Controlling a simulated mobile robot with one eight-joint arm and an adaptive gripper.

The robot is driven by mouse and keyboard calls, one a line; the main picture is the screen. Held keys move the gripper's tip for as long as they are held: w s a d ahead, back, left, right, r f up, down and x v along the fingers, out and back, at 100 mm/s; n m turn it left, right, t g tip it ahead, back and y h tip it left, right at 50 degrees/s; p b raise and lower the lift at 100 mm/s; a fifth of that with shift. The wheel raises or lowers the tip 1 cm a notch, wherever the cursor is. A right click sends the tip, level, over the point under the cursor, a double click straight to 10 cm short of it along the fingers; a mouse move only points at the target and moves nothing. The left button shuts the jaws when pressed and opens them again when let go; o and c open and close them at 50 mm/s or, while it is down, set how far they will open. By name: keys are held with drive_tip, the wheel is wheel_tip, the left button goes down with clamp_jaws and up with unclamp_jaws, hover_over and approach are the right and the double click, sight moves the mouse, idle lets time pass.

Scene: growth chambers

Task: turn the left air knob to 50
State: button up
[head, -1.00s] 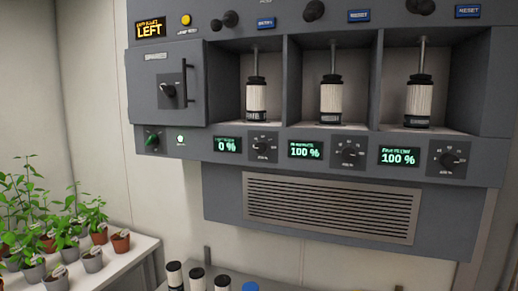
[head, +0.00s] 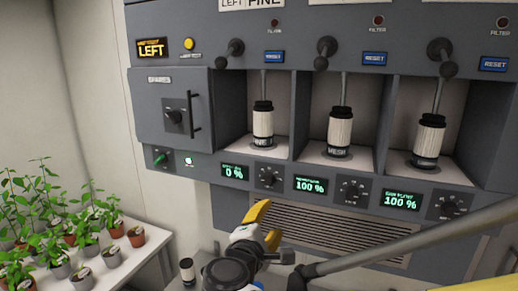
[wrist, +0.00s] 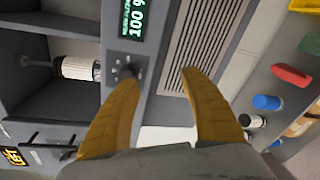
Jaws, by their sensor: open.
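The grey control panel under the "LEFT" sign (head: 152,48) has three black knobs: left (head: 269,177), middle (head: 352,190) and right (head: 447,207). The displays beside them read 0 % (head: 234,172), 100 % (head: 310,185) and 100 % (head: 400,200). Their small labels are too blurred to tell which is air. My gripper (head: 272,220) is open and empty, below and in front of the left knob. In the wrist view, a knob (wrist: 127,68) shows beyond my spread yellow fingers (wrist: 150,88), near the left finger's tip, apparently untouched. A 100 % display (wrist: 134,20) is beside it.
White filter cylinders (head: 263,124) stand in bays above the knobs. A vented grille (head: 340,228) lies below. A closed cabinet door (head: 165,105) is at left, and potted plants (head: 60,245) stand at lower left.

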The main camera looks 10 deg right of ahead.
drive_tip(key=n+t+p, duration=0.1)
drive_tip(key=n+t, duration=0.1)
approach(267, 181)
drive_tip(key=x, duration=0.9)
drive_tip(key=shift+w+d+p, duration=0.15)
drive_tip(key=shift+w+p, duration=0.25)
clamp_jaws()
